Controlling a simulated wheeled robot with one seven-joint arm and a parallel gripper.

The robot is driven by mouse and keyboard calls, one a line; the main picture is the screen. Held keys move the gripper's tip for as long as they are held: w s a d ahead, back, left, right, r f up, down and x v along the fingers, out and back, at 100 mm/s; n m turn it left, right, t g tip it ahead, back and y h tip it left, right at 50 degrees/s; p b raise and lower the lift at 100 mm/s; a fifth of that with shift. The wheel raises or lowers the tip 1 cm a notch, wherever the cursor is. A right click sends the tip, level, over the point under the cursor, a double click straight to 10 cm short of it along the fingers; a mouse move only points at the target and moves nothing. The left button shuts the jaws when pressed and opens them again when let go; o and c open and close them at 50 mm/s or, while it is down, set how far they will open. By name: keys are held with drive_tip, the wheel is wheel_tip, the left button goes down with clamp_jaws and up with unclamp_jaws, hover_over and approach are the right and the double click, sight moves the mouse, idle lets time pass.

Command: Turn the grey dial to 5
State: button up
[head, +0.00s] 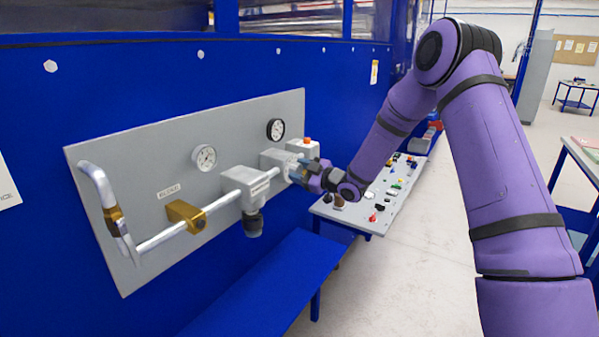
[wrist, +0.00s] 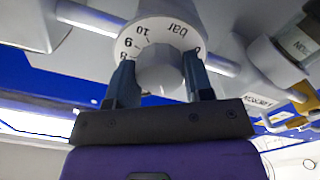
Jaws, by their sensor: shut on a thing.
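The grey dial (wrist: 163,72) is a round knob at the centre of a white scale ring in the wrist view. The scale (wrist: 160,32) appears upside down, with "bar" and 10 readable and other figures partly covered by the fingers. I cannot tell which value the dial points at. My gripper (wrist: 160,62) has one dark blue finger on each side of the knob and is shut on it. In the head view my gripper (head: 304,174) is at the right end of the wall panel and largely hides the dial.
The grey panel (head: 130,170) carries two gauges (head: 204,157), pipes, a grey valve block (head: 245,183) and a brass fitting (head: 186,214) left of my gripper. A blue bench (head: 265,285) runs below. A table with small parts (head: 405,190) stands behind my gripper.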

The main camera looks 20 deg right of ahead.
drive_tip(key=m, duration=0.6)
drive_tip(key=shift+f, duration=0.15)
drive_tip(key=shift+m, duration=0.3)
drive_tip(key=o, duration=0.9)
drive_tip(key=v, duration=1)
drive_tip(key=shift+s+d, duration=0.25)
drive_tip(key=shift+s, duration=0.05)
